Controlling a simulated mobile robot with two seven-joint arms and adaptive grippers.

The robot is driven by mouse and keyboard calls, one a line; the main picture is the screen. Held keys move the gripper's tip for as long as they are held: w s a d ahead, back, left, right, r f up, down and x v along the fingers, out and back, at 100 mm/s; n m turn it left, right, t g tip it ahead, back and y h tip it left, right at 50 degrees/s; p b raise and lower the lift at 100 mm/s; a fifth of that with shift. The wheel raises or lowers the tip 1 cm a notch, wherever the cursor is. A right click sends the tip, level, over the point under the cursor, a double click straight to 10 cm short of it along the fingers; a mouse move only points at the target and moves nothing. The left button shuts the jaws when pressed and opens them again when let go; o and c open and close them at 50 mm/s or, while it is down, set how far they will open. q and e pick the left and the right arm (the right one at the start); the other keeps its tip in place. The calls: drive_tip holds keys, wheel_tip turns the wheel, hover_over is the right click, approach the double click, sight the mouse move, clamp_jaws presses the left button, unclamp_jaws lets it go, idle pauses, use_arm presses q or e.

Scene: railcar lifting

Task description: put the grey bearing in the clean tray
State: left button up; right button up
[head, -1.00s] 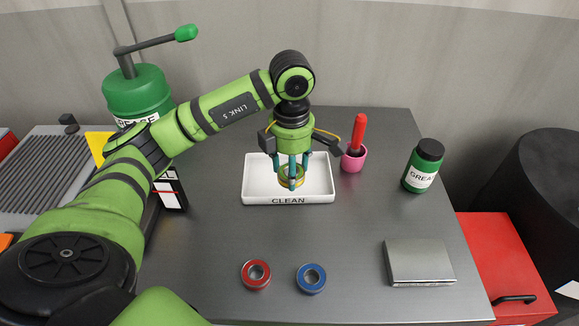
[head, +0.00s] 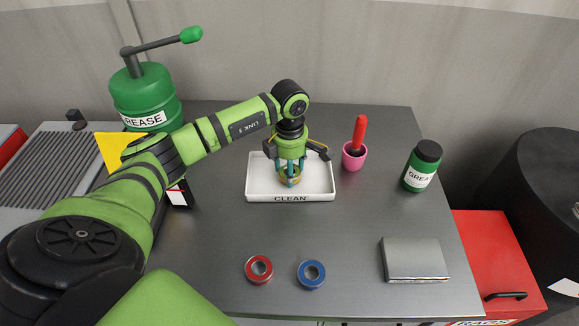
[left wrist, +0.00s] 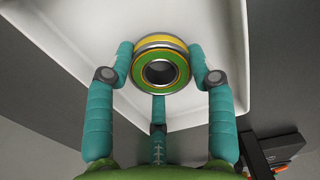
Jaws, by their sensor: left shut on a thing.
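My left gripper (head: 289,176) is shut on a bearing (left wrist: 161,64) with a yellow band, a green face and a metal rim around a dark bore. It also shows in the head view (head: 289,181), between the teal fingers. The white clean tray (head: 256,187), labelled CLEAN, lies under it. In the left wrist view the tray floor (left wrist: 215,45) fills the background behind the bearing. I cannot tell whether the bearing touches the floor. No plain grey bearing shows. My right gripper is out of view.
A red bearing (head: 259,269) and a blue bearing (head: 311,274) lie at the table's front. A pink cup (head: 353,158) with a red-handled tool, a green grease bottle (head: 421,166) and a silver box (head: 414,260) stand to the right. A grease drum (head: 146,100) stands behind left.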

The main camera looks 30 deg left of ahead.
use_arm(q)
drive_tip(key=o, duration=1.1)
drive_tip(key=shift+f, duration=0.2)
drive_tip(key=o, duration=0.4)
drive_tip(key=shift+r, duration=0.15)
drive_tip(key=shift+r, duration=0.2)
wheel_tip(320, 180, up, 12)
drive_tip(key=b, duration=0.3)
drive_tip(key=shift+f, duration=0.1)
